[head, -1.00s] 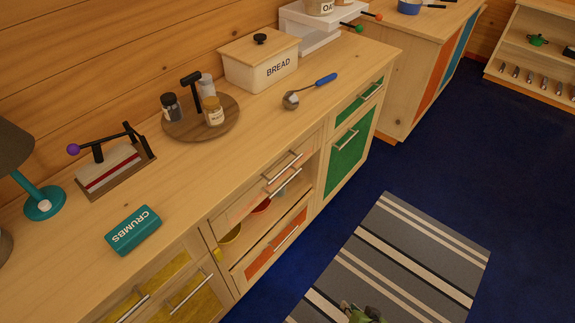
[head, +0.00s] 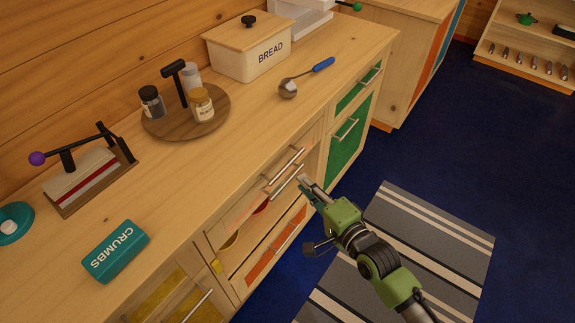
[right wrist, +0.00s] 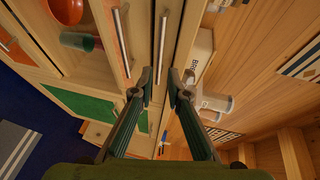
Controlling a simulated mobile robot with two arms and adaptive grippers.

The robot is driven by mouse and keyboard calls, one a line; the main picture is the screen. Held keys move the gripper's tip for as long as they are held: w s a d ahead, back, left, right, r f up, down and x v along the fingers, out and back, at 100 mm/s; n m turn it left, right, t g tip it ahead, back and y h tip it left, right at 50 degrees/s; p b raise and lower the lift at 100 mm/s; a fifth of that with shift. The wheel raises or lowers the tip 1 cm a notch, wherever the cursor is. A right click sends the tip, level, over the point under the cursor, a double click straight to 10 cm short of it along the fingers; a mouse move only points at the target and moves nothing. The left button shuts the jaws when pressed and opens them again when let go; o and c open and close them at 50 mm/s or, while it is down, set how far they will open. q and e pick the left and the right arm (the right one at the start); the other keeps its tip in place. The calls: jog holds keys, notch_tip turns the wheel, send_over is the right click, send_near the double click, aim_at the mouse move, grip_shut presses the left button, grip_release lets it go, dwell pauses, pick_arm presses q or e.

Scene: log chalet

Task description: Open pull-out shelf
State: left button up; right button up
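The wooden counter unit has two bar handles close together, an upper handle (head: 283,162) and a lower handle (head: 286,182), above an open compartment with bowls. I cannot tell for sure which front is the pull-out shelf. My right gripper (head: 308,188) is just right of the lower handle in the head view. In the right wrist view its two fingers (right wrist: 160,82) are apart, with one bar handle (right wrist: 161,45) lined up with the gap and a second bar handle (right wrist: 121,42) to the left. Contact cannot be told. My left gripper is not in view.
An orange-fronted drawer (head: 262,262) is below the compartment. A striped rug (head: 455,240) lies on the clear blue floor.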

aim_at(287, 165)
jog(key=x, duration=0.9)
jog(key=shift+w+a+f, duration=0.15)
jog(key=shift+w+a, duration=0.1)
jog(key=shift+w, duration=0.05)
grip_shut()
